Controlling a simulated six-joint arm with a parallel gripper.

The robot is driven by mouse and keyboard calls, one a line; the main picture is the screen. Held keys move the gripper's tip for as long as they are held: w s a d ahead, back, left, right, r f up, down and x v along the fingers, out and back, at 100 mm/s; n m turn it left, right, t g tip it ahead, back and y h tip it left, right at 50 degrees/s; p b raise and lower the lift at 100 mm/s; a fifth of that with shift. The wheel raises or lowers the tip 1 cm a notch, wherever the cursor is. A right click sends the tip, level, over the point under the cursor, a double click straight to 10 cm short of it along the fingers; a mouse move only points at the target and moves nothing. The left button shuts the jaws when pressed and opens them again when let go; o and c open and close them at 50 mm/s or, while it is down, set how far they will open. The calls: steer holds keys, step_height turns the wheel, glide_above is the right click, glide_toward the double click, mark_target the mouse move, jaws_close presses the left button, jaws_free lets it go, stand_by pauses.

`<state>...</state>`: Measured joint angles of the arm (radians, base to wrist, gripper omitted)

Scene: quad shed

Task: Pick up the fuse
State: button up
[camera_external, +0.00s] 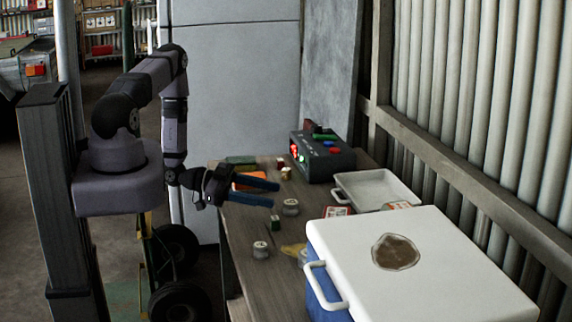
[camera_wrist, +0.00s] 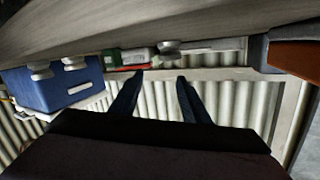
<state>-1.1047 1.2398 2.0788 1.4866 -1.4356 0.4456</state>
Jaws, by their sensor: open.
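My gripper (camera_external: 275,195) is open and empty, with its two blue fingers reaching over the table, pointing right. The wrist view shows both fingers (camera_wrist: 160,76) apart with nothing between them. I cannot tell for sure which thing is the fuse. Small candidates on the wooden table (camera_external: 240,222) are a red-and-white piece (camera_external: 280,163), a pale block (camera_external: 286,173) and a green-and-white piece (camera_external: 275,222) just below the fingertips. Two round grey-white pieces stand near them, one by the fingertips (camera_external: 291,207) and one closer to the camera (camera_external: 260,250).
A blue cooler with a white lid (camera_external: 455,255) fills the table's near right. A dark box with lights and buttons (camera_external: 330,162) and a white tray (camera_external: 375,186) stand behind. An orange thing (camera_external: 247,182) lies beside my gripper. A slatted wall (camera_external: 480,100) borders the right.

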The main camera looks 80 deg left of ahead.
mark_target(271, 218)
steer(key=s+d+f+n, duration=0.1)
steer(key=s, duration=0.1)
steer(key=s+d+f+n, duration=0.1)
steer(key=s+d, duration=0.1)
steer(key=s+d+f+n+t+b, duration=0.1)
steer(key=d, duration=0.1)
steer(key=shift+s+d+f, duration=0.1)
steer(key=shift+s+d, duration=0.15)
steer(key=shift+s, duration=0.15)
steer(key=shift+x, duration=1.05)
steer(key=shift+w, duration=0.1)
steer(key=shift+d+x, duration=0.25)
steer(key=shift+x, duration=2.25)
steer(key=shift+r, duration=0.25)
steer(key=c, duration=1.1)
